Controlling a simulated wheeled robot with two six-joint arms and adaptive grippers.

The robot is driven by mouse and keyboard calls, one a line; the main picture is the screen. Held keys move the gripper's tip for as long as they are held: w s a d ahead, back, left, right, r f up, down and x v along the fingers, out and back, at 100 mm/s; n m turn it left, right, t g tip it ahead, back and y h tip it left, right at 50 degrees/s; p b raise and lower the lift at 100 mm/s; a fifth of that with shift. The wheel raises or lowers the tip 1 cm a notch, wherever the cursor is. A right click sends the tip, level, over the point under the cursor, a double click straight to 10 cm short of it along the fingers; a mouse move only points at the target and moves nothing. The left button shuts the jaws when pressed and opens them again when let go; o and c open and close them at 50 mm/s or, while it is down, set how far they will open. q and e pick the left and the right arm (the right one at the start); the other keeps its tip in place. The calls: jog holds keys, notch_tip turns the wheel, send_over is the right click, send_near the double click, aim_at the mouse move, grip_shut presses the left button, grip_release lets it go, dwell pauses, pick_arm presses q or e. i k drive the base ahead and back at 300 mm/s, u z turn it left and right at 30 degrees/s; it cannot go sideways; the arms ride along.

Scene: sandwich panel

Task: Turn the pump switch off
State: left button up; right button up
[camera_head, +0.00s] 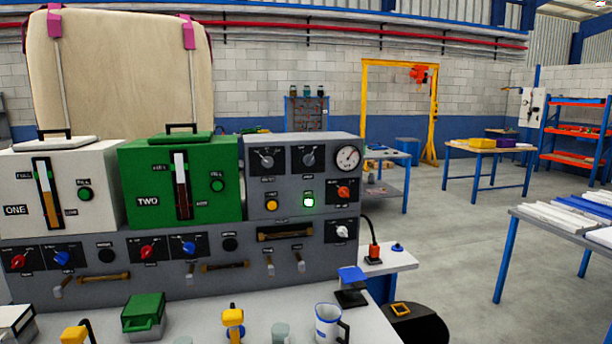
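The grey control panel (290,225) stands on the bench at centre left. Its right section carries two dark rotary knobs, the left one (266,160) and the right one (308,156), beside a round gauge (347,157). Below are a yellow button (271,204), a brightly lit green button (308,200), an orange-red switch (343,191) and a white switch (342,231). The labels are too small to read, so I cannot tell which one is the pump switch. Neither of my grippers is in view.
A white unit marked ONE (100,200) and a green unit marked TWO (140,180) sit left of the panel's right section. A mug (327,323), a green box (143,316) and yellow-topped items (233,318) stand on the bench front.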

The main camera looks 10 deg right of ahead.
aim_at(308, 159)
jog(key=z, duration=0.9)
jog(key=k, duration=1.15)
jog(key=z, duration=1.5)
jog(key=i, duration=2.3)
jog(key=u, duration=0.35)
jog(key=i, duration=1.1)
jog(key=u, duration=1.45)
jog(key=i, duration=0.8)
jog(key=u, duration=0.95)
